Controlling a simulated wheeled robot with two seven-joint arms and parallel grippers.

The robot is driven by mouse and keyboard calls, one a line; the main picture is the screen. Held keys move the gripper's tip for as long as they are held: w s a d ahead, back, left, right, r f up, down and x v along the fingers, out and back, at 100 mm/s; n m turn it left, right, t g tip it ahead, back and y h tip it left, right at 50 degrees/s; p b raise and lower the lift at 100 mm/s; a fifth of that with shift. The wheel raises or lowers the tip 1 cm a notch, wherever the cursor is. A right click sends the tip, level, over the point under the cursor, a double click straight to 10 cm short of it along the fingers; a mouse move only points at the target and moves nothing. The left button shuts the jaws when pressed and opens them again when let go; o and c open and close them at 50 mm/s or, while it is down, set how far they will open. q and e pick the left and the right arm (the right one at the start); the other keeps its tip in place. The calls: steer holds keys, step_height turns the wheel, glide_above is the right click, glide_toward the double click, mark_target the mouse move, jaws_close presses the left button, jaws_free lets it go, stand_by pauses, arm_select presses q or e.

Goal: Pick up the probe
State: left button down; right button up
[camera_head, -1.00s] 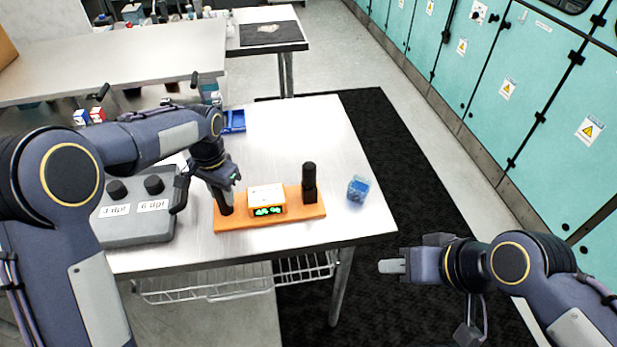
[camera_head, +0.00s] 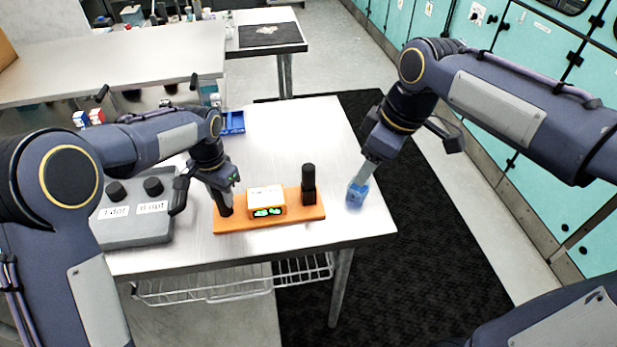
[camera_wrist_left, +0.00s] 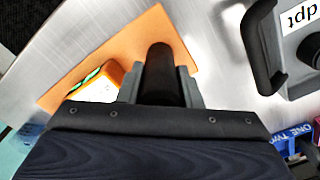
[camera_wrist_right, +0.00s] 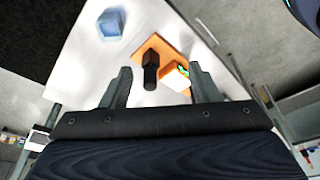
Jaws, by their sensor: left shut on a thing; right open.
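An orange board (camera_head: 270,220) on the metal table carries a small white-topped box (camera_head: 267,200) with green digits and two upright black posts. I cannot tell which post is the probe. My left gripper (camera_head: 226,187) is shut on the left black post (camera_head: 225,206), which stands at the board's left end. That post shows between the fingers in the left wrist view (camera_wrist_left: 159,72). The right black post (camera_head: 308,184) stands free; it also shows in the right wrist view (camera_wrist_right: 151,66). My right gripper (camera_head: 369,170) is open and empty above the table's right side.
A blue translucent cube (camera_head: 356,194) sits right of the board, below my right gripper. A grey box (camera_head: 130,222) with two black knobs stands at the left. A blue tray (camera_head: 233,122) lies at the back. The table middle behind the board is clear.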

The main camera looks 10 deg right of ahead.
steer(key=w+a+n+g+h, duration=0.1)
steer(key=w+a+n, duration=0.3)
steer(key=w, duration=0.2)
steer(key=n+g+h, duration=0.1)
steer(key=n, duration=0.3)
glide_toward(308, 176)
steer(key=shift+w+d+r, duration=0.15)
steer(key=shift+w, duration=0.3)
steer(key=shift+w+d+r, duration=0.1)
steer(key=shift+w+d, duration=0.05)
steer(key=shift+w, duration=0.25)
steer(key=shift+w+a+f, duration=0.2)
step_height(308, 176, down, 6)
steer(key=shift+f, duration=0.1)
steer(key=shift+s+f, duration=0.15)
steer(key=shift+f, duration=1.3)
steer(key=shift+s+f, duration=0.1)
steer(key=shift+f, duration=1.35)
steer(key=c, duration=1.1)
step_height(308, 176, up, 10)
steer(key=shift+r, duration=0.1)
arm_select(q)
steer(key=c, duration=0.9)
jaws_free()
steer(key=shift+c, duration=0.2)
